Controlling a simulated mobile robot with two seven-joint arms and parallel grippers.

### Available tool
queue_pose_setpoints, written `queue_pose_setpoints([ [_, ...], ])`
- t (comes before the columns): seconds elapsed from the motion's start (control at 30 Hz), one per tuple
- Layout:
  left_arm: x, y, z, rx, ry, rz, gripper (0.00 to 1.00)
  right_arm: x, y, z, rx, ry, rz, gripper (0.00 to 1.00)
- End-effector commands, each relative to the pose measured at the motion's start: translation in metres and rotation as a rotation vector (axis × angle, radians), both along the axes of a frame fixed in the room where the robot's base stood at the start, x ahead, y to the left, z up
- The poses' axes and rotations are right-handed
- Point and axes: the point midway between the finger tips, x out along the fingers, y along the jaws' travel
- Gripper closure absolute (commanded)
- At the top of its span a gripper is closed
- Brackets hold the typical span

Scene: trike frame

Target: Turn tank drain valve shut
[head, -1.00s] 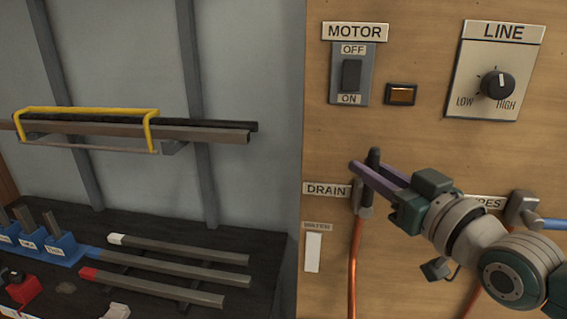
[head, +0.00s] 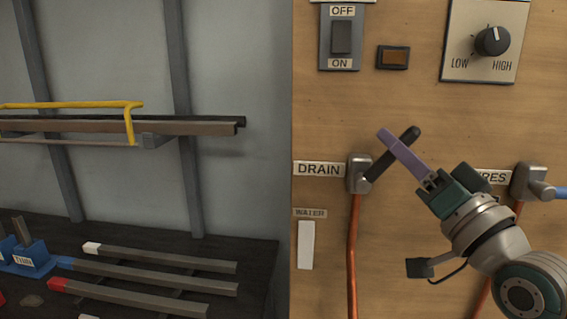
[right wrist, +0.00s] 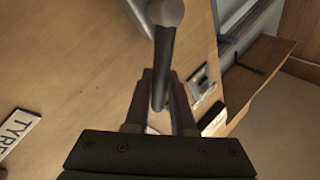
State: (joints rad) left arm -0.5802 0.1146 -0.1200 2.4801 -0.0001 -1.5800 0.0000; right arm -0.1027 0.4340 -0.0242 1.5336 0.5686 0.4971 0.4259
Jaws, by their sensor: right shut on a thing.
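The drain valve (head: 358,175) is a grey fitting on the wooden panel beside the DRAIN label (head: 319,169), with an orange hose running down from it. Its dark lever (head: 380,166) tilts up and to the right, roughly diagonal. My right gripper (head: 391,143) has its purple fingers shut across the lever. My left gripper is not in view.
A second valve (head: 530,182) with a blue handle sits to the right, its label partly hidden by my arm. Above are a motor switch (head: 340,37), an amber lamp (head: 393,58) and a dial (head: 492,41). Bars (head: 150,271) lie on the dark bench at left.

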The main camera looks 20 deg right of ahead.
Motion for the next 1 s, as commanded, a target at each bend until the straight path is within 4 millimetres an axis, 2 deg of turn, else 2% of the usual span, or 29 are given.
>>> queue_pose_setpoints([
  [0.03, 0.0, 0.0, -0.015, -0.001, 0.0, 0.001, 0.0, -0.001, -0.002, -0.01, 0.039, -0.025, -0.001, 1.0],
  [0.5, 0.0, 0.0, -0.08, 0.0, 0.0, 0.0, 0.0, -0.011, -0.018, -0.034, 0.421, -0.259, -0.001, 1.0],
  [0.8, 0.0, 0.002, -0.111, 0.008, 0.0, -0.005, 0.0, -0.014, -0.023, -0.048, 0.628, -0.386, 0.0, 1.0],
  [1.0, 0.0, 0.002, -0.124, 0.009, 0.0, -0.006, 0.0, -0.014, -0.024, -0.054, 0.723, -0.443, -0.001, 1.0],
])
